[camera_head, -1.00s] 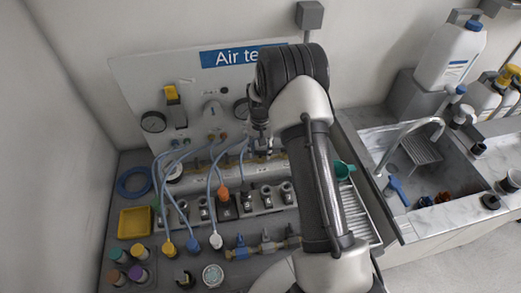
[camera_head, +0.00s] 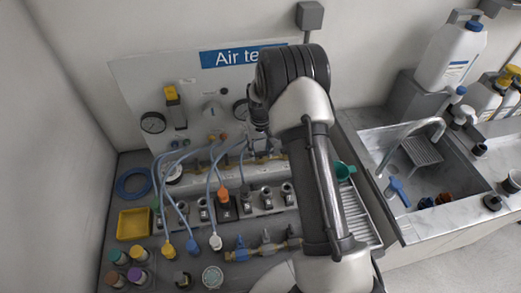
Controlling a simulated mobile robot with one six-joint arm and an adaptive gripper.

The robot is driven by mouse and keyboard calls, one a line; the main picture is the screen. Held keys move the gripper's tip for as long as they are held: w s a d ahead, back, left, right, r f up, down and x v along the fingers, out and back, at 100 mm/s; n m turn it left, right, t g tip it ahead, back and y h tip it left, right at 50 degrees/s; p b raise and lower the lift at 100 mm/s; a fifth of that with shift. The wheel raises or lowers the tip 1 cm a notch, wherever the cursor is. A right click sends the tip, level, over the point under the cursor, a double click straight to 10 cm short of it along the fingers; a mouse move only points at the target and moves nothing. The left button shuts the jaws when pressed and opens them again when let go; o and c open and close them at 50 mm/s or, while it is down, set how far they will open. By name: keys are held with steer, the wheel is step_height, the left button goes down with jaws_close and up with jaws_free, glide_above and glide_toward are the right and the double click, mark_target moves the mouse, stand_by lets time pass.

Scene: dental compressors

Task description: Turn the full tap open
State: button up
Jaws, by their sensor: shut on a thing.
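My gripper (camera_head: 262,140) is in front of the right part of the air test panel (camera_head: 130,88), above the brass fittings along its foot. It is small and dark, and its fingers are partly hidden by my arm. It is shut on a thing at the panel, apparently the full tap. The tap itself is hidden, so its handle angle cannot be told.
Blue hoses (camera_head: 178,205) loop from the panel to the bench. A yellow tray (camera_head: 134,223), coloured caps (camera_head: 137,252) and a brass manifold with a blue handle (camera_head: 240,247) lie in front. A sink (camera_head: 440,180) is at the right.

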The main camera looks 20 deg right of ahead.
mark_target(260, 153)
steer(key=o, duration=1.1)
steer(key=shift+c, duration=0.2)
steer(key=shift+r, duration=0.1)
step_height(260, 153, up, 12)
